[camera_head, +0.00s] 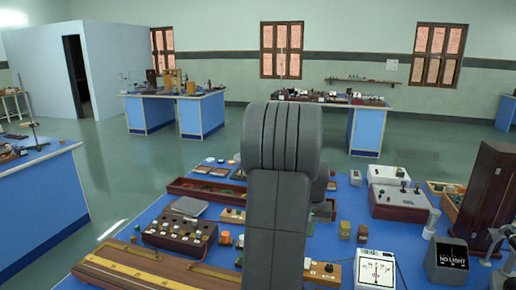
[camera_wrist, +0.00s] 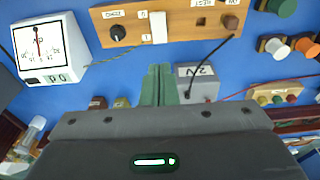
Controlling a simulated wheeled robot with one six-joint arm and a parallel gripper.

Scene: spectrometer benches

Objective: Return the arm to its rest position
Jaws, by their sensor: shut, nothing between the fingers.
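My arm (camera_head: 277,230) rises in the middle of the head view over the blue bench, its rounded grey joint on top. My gripper is hidden behind the arm there. In the wrist view my gripper (camera_wrist: 157,75) shows as two greenish fingers pressed together, empty, above the dark wrist body. The fingers point towards the bench top, beside a grey box labelled 2V (camera_wrist: 198,84). I cannot tell whether they touch anything.
The blue bench (camera_head: 340,225) is crowded. A white dial meter (camera_head: 375,270) stands right of my arm, a dark wooden cabinet (camera_head: 486,200) at the right edge, and a wooden board with a yellow scale (camera_head: 135,275) at front left. Open floor (camera_head: 140,165) lies beyond.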

